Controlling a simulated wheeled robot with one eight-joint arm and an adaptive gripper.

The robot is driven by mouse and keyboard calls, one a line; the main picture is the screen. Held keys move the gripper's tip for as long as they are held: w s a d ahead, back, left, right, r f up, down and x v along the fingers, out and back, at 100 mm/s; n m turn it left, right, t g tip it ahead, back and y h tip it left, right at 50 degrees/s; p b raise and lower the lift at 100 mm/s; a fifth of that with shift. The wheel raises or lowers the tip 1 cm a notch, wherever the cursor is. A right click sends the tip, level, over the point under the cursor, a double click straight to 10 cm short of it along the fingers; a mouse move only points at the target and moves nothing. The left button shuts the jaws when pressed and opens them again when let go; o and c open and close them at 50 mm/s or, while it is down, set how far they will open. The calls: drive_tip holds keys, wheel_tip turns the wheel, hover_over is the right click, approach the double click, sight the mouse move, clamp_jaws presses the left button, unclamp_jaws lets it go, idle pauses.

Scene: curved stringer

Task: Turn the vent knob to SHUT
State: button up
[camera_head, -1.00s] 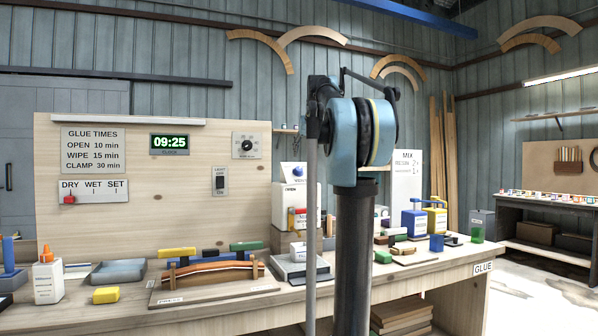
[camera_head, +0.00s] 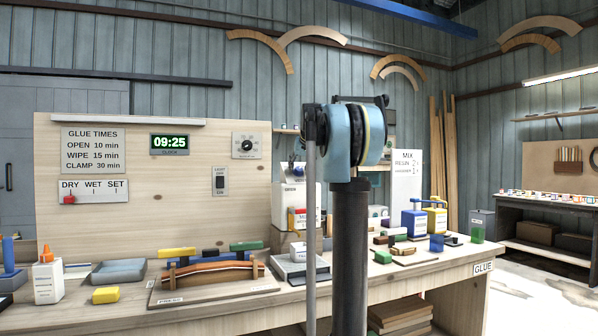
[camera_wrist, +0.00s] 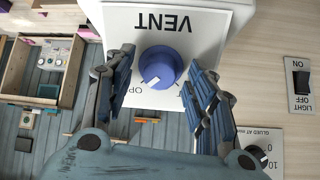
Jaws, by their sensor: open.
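The blue vent knob (camera_wrist: 160,67) sits on a white plate (camera_wrist: 222,18) marked VENT, which appears upside down in the wrist view. The knob's white pointer mark faces the lower left of that view, near a partly covered label starting "OP". The other label is mostly hidden by a finger. My gripper (camera_wrist: 161,64) is open, with one finger on each side of the knob and visible gaps between. In the head view, the white vent box (camera_head: 296,196) stands at the back of the bench, and my arm partly covers that area.
A light switch (camera_wrist: 301,85) and a small black dial (camera_wrist: 256,156) are on the wooden panel right of the knob in the wrist view. In the head view, a clamped curved piece (camera_head: 212,272), a glue bottle (camera_head: 47,277) and several containers stand on the bench.

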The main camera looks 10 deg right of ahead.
drive_tip(key=c, duration=1.1)
drive_tip(key=shift+n, duration=0.3)
drive_tip(key=n, duration=0.8)
drive_tip(key=shift+s+t, duration=0.1)
drive_tip(key=shift+t, duration=0.2)
drive_tip(key=n, duration=0.4)
drive_tip(key=shift+f+n+y, duration=0.1)
drive_tip(key=shift+n+y, duration=0.2)
drive_tip(key=shift+y, duration=0.1)
drive_tip(key=shift+n, duration=2.4)
drive_tip(key=shift+o, duration=0.2)
